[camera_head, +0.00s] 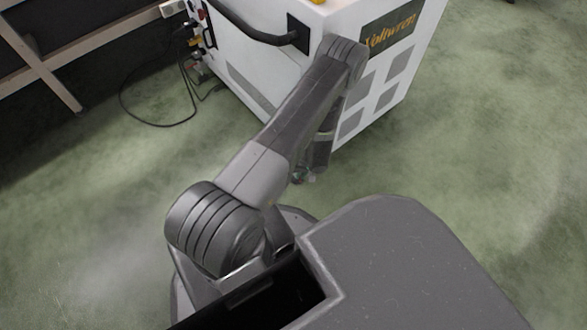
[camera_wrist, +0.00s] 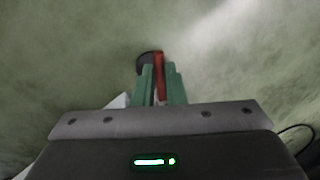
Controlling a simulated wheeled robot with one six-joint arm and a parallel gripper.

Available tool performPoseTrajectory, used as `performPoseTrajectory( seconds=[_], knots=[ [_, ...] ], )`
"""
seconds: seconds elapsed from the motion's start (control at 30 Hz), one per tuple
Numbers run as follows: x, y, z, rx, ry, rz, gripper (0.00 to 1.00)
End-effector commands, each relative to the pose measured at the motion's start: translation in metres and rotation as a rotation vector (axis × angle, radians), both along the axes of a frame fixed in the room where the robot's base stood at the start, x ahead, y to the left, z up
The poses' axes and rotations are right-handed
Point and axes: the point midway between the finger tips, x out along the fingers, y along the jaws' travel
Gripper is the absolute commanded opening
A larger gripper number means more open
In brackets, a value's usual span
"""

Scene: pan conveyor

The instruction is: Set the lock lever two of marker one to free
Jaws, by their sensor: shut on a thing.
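The white marker cabinet (camera_head: 357,117) stands on the green floor at the top of the head view. It has a dark name plate and grey vent panels. In the wrist view my gripper (camera_wrist: 160,80) has its two green fingers on either side of a red lever (camera_wrist: 160,58), shut on it. A dark round wheel (camera_wrist: 145,64) is just left of the lever, partly behind the fingers. In the head view my gripper (camera_head: 306,176) is low by the cabinet's near bottom corner, mostly hidden by my arm. The lever cannot be made out there.
A black handle bar (camera_head: 255,30) runs along the cabinet's left side. A pale frame (camera_head: 45,72) stands at upper left. The floor at right is clear.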

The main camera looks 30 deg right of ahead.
Motion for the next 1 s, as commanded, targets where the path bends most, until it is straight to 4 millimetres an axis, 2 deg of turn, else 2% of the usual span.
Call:
performPoseTrajectory(
  seconds=[0.07,0.57,0.6,0.67,1.0],
  knots=[
    [-0.0021,-0.0051,0.0008,-0.008,-0.003,0.002,0.00],
    [-0.0057,-0.0061,0.0010,-0.008,-0.003,0.009,0.00],
    [-0.0057,-0.0061,0.0009,-0.008,-0.003,0.009,0.18],
    [-0.0059,-0.0056,0.0008,-0.008,-0.003,0.008,0.30],
    [-0.0070,-0.0035,0.0036,-0.003,-0.002,0.008,0.32]
  ],
)
